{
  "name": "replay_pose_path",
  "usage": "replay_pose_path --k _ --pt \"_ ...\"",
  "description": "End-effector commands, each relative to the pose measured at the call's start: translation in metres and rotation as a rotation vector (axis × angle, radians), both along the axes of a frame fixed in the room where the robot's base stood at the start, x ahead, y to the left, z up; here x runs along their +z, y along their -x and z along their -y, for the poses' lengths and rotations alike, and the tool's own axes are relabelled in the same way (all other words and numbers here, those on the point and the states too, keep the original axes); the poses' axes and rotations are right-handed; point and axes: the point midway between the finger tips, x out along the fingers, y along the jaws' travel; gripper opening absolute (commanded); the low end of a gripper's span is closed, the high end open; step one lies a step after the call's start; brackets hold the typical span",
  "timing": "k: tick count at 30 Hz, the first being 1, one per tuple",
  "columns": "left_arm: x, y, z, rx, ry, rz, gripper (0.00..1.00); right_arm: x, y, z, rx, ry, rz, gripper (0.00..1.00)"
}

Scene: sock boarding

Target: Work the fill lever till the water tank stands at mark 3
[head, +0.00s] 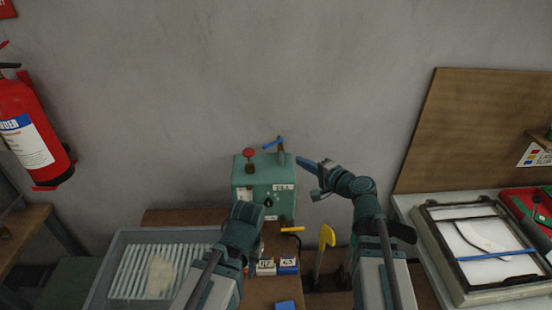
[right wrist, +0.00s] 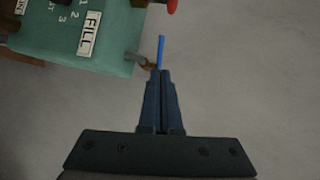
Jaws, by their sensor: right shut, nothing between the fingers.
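The green tank box (head: 262,180) stands against the wall in the head view, with a red knob on top at its left. The blue fill lever (head: 273,142) is at its top right; it also shows in the right wrist view (right wrist: 161,50), just beyond the fingertips. The FILL label (right wrist: 88,32) and marks 1, 2, 3 show on the box; the water level cannot be read. My right gripper (head: 303,161) is shut and empty, right of the lever; I cannot tell whether it touches. My left gripper (head: 249,213) is before the box, its fingers unclear.
A grey bin with a white ribbed rack (head: 140,268) stands at left. A yellow-handled tool (head: 326,237) is below my right arm. A framed tray (head: 430,235) lies at right, beside a brown board (head: 465,130). A fire extinguisher (head: 28,130) hangs at far left.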

Motion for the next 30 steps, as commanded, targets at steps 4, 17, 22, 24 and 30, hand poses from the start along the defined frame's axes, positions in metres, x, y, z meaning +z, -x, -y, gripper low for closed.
replay_pose_path --k 4,17,22,24,30 --pt "-0.002 0.0 0.0 -0.001 0.0 0.0 0.28 0.001 0.002 0.002 -0.007 -0.024 0.001 0.0" --pt "-0.015 0.0 0.0 0.0 0.0 0.0 0.28 -0.012 -0.047 -0.029 -0.002 -0.021 0.001 0.0" --pt "-0.021 0.0 0.0 0.001 0.0 0.0 0.28 -0.019 -0.075 -0.049 -0.002 -0.02 0.001 0.0" --pt "-0.023 0.0 0.0 0.001 0.0 0.0 0.28 -0.021 -0.084 -0.055 -0.003 -0.021 0.0 0.0" --pt "-0.028 0.0 0.0 0.001 0.0 0.0 0.28 -0.025 -0.104 -0.069 -0.004 -0.02 0.001 0.0"
